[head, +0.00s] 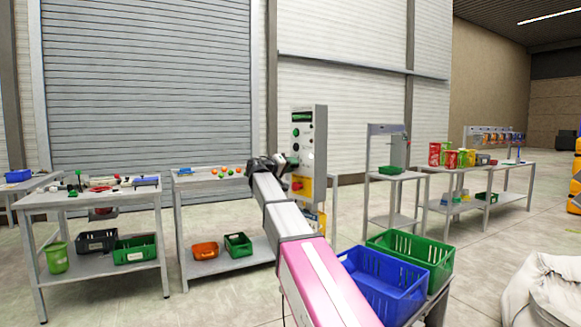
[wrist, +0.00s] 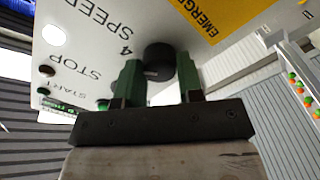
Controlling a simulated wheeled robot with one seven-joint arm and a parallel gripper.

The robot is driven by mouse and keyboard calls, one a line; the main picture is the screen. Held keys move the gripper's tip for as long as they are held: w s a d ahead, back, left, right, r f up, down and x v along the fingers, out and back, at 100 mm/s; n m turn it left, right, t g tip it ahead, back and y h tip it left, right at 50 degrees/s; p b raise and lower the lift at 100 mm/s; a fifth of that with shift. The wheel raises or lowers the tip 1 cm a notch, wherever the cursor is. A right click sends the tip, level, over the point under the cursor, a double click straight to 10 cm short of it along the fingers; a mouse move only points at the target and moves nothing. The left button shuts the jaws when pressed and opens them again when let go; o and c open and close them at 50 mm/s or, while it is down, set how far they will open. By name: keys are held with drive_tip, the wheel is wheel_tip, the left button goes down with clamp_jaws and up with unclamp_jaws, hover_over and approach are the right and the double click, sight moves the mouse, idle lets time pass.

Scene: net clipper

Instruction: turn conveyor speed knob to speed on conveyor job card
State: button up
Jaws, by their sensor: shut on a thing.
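The conveyor speed knob (wrist: 158,56) is black and round, beside the upside-down "4 SPEED" lettering in the wrist view. My gripper (wrist: 160,78) has its two green fingers on either side of the knob and is shut on it. The knob's pointer mark and setting are not clear. The light grey control panel (head: 308,128) stands upright in the head view, with a green display near its top. My gripper (head: 283,161) reaches the panel's left side there, and the arm hides part of it. I cannot make out a readable job card.
A table (head: 205,180) with small coloured balls stands left of the panel. Blue (head: 385,290) and green (head: 420,250) crates are at the right of my arm.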

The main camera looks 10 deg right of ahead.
drive_tip(key=shift+f+m, duration=0.1)
drive_tip(key=shift+m, duration=0.5)
drive_tip(key=o, duration=0.9)
drive_tip(key=v, duration=1.1)
drive_tip(key=shift+d+f, duration=0.1)
